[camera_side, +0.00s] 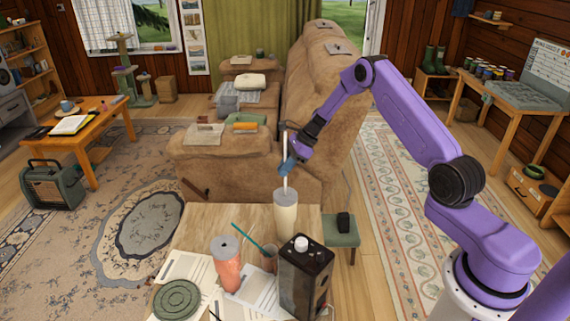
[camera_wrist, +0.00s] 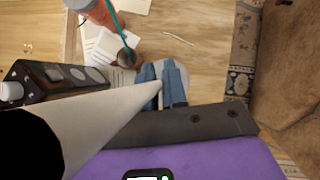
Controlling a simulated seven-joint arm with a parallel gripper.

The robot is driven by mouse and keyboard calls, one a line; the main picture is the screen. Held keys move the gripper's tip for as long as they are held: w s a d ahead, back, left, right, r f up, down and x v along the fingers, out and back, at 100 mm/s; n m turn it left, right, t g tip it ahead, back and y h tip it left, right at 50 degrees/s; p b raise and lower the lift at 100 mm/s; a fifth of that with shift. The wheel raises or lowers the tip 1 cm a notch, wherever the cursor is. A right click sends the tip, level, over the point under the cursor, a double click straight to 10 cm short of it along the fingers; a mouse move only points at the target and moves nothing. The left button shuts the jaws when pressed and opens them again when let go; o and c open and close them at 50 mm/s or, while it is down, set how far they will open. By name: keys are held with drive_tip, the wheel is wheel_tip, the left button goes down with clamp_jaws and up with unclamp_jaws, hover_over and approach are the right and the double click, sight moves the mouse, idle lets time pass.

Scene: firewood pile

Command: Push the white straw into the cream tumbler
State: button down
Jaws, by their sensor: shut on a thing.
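The cream tumbler (camera_side: 286,222) stands upright on the wooden table with a grey lid (camera_side: 286,197). My gripper (camera_side: 287,166) is above it, shut on the white straw (camera_side: 285,148). The straw is near upright, with a long part above my fingers and a short part below. Its lower end meets the lid in the side view; I cannot tell whether it is in the opening. In the wrist view the straw (camera_wrist: 105,118) runs large to my blue fingertips (camera_wrist: 160,84), which hide its lower end. Part of the grey lid (camera_wrist: 176,64) shows behind them.
Papers (camera_side: 187,268) and a green round mat (camera_side: 177,300) lie left. The sofa (camera_side: 235,160) is behind.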

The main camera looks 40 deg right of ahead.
drive_tip(key=shift+f, duration=1.15)
drive_tip(key=c, duration=1.1)
unclamp_jaws()
drive_tip(key=v, duration=1.7)
drive_tip(key=shift+r, duration=0.25)
drive_tip(key=shift+d, duration=0.1)
